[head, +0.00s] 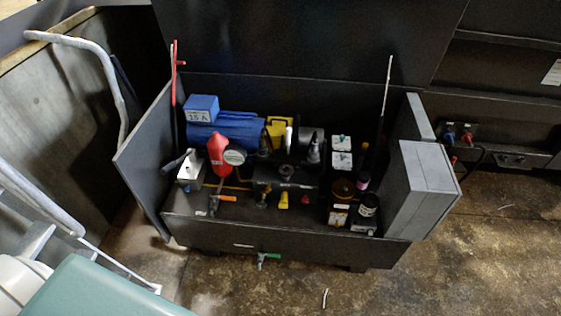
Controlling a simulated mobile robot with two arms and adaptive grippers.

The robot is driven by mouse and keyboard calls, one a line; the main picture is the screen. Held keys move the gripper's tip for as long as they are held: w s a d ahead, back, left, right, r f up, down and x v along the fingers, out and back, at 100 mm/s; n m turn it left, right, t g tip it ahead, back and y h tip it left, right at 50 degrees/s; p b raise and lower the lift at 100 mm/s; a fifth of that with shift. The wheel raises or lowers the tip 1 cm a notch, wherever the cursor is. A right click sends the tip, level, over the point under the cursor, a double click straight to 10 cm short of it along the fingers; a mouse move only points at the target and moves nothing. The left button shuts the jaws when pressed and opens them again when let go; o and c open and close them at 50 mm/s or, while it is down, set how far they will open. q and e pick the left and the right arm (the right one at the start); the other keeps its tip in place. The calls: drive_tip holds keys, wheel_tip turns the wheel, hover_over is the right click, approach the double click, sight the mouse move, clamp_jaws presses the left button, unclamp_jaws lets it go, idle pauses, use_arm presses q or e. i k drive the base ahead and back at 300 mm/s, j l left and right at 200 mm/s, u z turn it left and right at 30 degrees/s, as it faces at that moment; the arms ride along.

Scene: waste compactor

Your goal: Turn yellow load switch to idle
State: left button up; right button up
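A small yellow switch handle (284,201) sits low on the front of a dark valve block (285,178), inside an open dark metal cabinet (290,242). It appears to point roughly downward; its exact setting and any label are too small to read. Another yellow part (279,131) sits higher, behind the block, near the blue motor (232,126). Neither of my grippers shows in the head view, and nothing is seen touching the yellow switch.
A red part (217,153), a round gauge (235,155) and an orange-handled valve (222,198) stand left of the block. White-topped units (342,143) stand right. A green-handled tap (268,257) juts from the cabinet front. The cabinet's side doors are open; concrete floor lies in front.

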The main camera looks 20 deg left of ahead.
sight(284, 196)
drive_tip(key=j+u, duration=0.1)
drive_tip(key=j, duration=0.4)
drive_tip(key=i+j+u, duration=0.15)
drive_tip(key=j, duration=0.35)
drive_tip(key=i+j+u, duration=0.1)
drive_tip(key=j, duration=0.35)
